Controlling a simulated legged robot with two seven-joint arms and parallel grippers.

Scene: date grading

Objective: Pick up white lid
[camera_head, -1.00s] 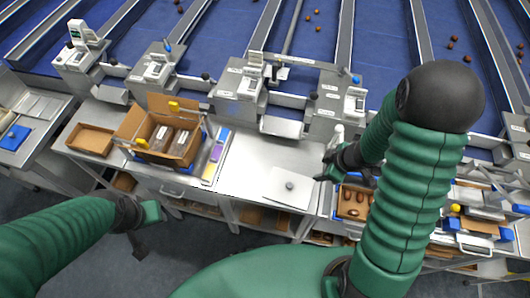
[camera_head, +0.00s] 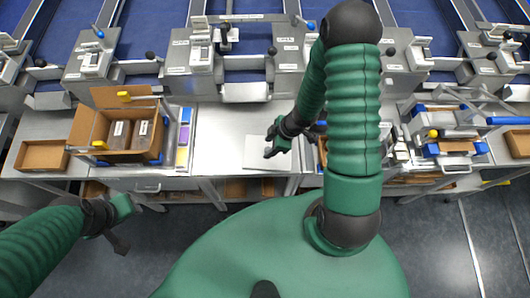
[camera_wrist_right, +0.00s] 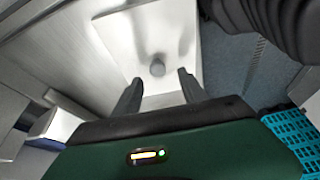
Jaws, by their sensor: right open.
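The white lid (camera_head: 260,160) is a flat square plate lying on the steel worktop, near its front edge. In the head view my right gripper (camera_head: 272,146) is over it and hides its knob. In the right wrist view the lid (camera_wrist_right: 125,38) shows with its round grey knob (camera_wrist_right: 158,68) standing up. My right gripper (camera_wrist_right: 160,80) is open, with one finger on each side of the knob in that picture; I cannot tell the height gap. My left gripper (camera_head: 120,228) hangs low at the left, in front of the bench and away from the lid; its jaws are unclear.
An open cardboard box (camera_head: 115,155) with packs stands left of the lid, beside a tray with coloured strips (camera_head: 183,140). An empty brown tray (camera_head: 42,156) is farther left. Grading machines line the back. Bare worktop (camera_head: 218,130) lies left of the lid.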

